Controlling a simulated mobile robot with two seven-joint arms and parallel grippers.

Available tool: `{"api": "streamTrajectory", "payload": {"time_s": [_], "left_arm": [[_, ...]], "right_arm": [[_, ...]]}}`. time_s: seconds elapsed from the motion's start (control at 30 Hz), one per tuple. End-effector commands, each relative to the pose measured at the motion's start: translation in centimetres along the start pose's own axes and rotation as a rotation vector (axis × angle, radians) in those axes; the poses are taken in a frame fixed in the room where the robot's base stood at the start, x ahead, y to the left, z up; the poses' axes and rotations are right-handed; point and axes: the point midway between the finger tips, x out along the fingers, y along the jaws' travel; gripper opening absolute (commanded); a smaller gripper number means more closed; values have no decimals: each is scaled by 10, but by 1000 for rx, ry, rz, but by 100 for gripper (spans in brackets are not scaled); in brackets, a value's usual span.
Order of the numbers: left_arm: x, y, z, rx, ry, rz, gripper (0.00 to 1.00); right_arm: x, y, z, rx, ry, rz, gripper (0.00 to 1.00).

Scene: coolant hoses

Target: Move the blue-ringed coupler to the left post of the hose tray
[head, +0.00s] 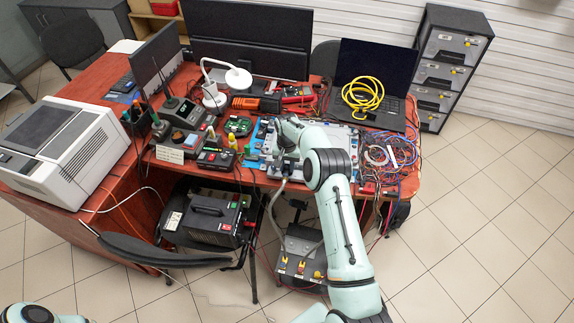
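My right arm reaches from the bottom edge up over the front of the red-brown desk (225,178). My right gripper (284,168) is at the desk's front edge, small and dark. The arm partly hides what is there, and I cannot tell whether its fingers are open or shut. A grey hose (271,212) hangs below the gripper; whether the gripper holds it is unclear. I cannot make out the blue-ringed coupler, the hose tray or its left post. Only a piece of my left arm shows in the bottom left corner; its gripper is out of view.
A white printer (62,150) stands at left. Soldering gear, a lamp (238,78), monitors and small tools crowd the desk. A laptop (372,75) bears a yellow cable coil (362,96). Loose wires (392,152) lie at right. A black power unit (208,218) is below. Floor at right is clear.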

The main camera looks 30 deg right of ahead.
Motion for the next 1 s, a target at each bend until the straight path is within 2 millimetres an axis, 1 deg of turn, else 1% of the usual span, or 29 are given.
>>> {"api": "streamTrajectory", "payload": {"time_s": [0.27, 1.0], "left_arm": [[0, 0, 0, 0, 0, 0, 43], [0, 0, 0, 0, 0, 0, 43]], "right_arm": [[-3, 0, 0, 0, 2, -1, 0], [-40, 0, 0, 1, 1, -1, 0]]}}
